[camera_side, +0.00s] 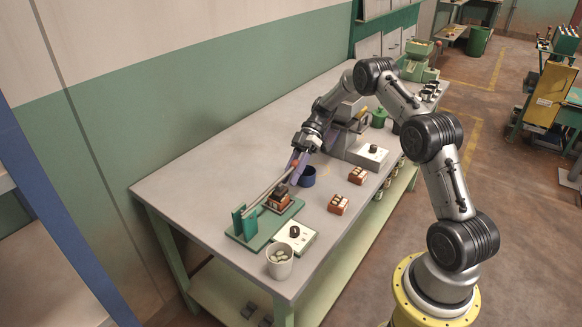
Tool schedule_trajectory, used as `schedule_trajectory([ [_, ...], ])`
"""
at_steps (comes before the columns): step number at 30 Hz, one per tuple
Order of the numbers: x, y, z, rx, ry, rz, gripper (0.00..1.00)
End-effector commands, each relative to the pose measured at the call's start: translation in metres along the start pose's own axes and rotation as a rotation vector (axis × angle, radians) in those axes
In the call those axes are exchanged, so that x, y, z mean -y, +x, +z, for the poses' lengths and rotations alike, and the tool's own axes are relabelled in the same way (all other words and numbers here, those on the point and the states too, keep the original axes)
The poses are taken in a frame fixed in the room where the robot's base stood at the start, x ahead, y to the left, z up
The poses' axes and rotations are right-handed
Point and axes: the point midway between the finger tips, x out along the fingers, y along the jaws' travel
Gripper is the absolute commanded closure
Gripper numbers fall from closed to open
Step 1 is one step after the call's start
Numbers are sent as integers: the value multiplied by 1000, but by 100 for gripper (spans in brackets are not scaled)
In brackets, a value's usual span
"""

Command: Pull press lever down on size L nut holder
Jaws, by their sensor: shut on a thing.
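A green press (243,237) stands near the left front of the workbench, with an upright bracket at its left end. Its long grey lever (262,195) slopes up to the right from the bracket. My gripper (295,170) is shut on the lever's far end, where a bit of red-orange shows between the fingers. The fingers partly hide the grip. An orange-brown nut holder (279,199) sits on the press base under the raised lever. No size mark is readable on it.
A blue cup (307,177) stands just right of my gripper. Two orange-brown holders (338,204) (357,175) lie on the bench (185,195). A white box with a black knob (296,236) and a white cup of nuts (280,262) are near the front. The bench's left side is clear.

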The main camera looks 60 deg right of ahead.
Motion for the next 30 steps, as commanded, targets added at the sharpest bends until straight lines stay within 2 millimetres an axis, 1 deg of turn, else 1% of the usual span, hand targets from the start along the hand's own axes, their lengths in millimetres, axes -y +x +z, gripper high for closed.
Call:
schedule_trajectory([
  [1,-2,4,3,3,0,-3,100],
  [6,-4,9,7,4,0,-4,100],
  [19,-4,11,7,3,0,-8,100],
  [20,-4,11,7,3,0,-8,62],
  [21,-4,11,7,2,0,-8,55],
  [23,-4,11,7,2,1,-7,44],
  [24,-4,10,7,2,1,-7,37],
  [25,-4,10,7,3,1,-6,34],
  [30,-4,9,7,3,1,-4,34],
])
